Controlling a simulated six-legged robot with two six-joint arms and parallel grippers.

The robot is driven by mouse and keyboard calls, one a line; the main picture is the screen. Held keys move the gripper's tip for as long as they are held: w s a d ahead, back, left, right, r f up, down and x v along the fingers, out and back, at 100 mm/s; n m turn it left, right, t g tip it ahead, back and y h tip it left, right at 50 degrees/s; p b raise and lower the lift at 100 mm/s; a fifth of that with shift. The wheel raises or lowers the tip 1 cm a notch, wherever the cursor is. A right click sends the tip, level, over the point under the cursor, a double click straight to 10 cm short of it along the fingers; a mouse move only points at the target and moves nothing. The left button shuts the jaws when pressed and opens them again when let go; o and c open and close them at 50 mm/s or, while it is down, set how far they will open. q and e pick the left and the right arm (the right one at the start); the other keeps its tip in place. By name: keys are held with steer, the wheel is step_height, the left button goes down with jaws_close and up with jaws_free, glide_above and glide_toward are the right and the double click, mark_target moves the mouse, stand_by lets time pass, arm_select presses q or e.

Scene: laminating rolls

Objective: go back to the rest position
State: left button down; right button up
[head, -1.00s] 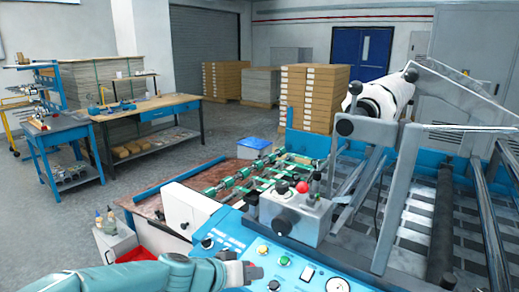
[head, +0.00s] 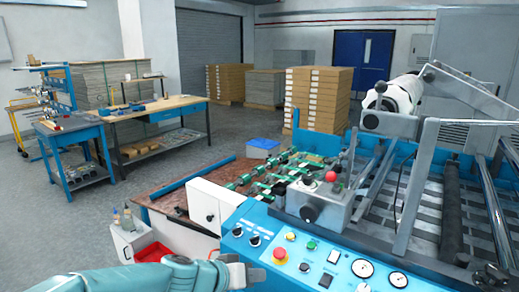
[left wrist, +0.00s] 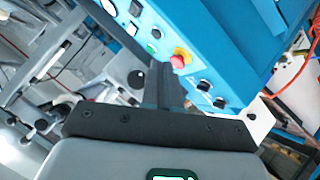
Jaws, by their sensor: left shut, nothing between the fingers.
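My left gripper (head: 250,276) is at the bottom middle of the head view, on a teal arm from the left. It shows in front of the lower left part of the machine's blue control panel (head: 300,250). In the left wrist view my left gripper (left wrist: 168,75) has its dark fingers together, with nothing between them. The panel's red emergency button (left wrist: 181,58) shows just past the fingertips there. In the head view that red button (head: 280,255) is a little right of the gripper. I cannot tell whether the gripper touches the panel. My right gripper is not in view.
The laminating machine (head: 425,225) fills the right side, with a white roll (head: 402,95) on top. A small white cart (head: 128,238) with bottles and a red tray stands left of the panel. Workbenches (head: 155,112) stand farther back left, with open floor before them.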

arm_select(q)
steer(key=s+a+f+n+g+y, duration=0.1)
steer(key=s+a+f+y, duration=0.2)
steer(key=f, duration=0.5)
steer(key=s+a+f+n+g, duration=0.1)
steer(key=s+a+f+g, duration=0.15)
steer(key=s+f, duration=0.4)
steer(key=s+a+f+n+g+y, duration=0.1)
steer(key=s+a+f+y, duration=0.15)
steer(key=f, duration=0.75)
steer(key=s+a+f+g, duration=0.1)
steer(key=s+f, duration=0.3)
steer(key=s, duration=0.4)
steer(key=s+a+f+n+g, duration=0.1)
steer(key=s+f, duration=0.4)
steer(key=s, duration=0.3)
steer(key=shift+s+a+f, duration=0.15)
steer(key=shift+s+a, duration=0.25)
steer(key=shift+g+h, duration=0.25)
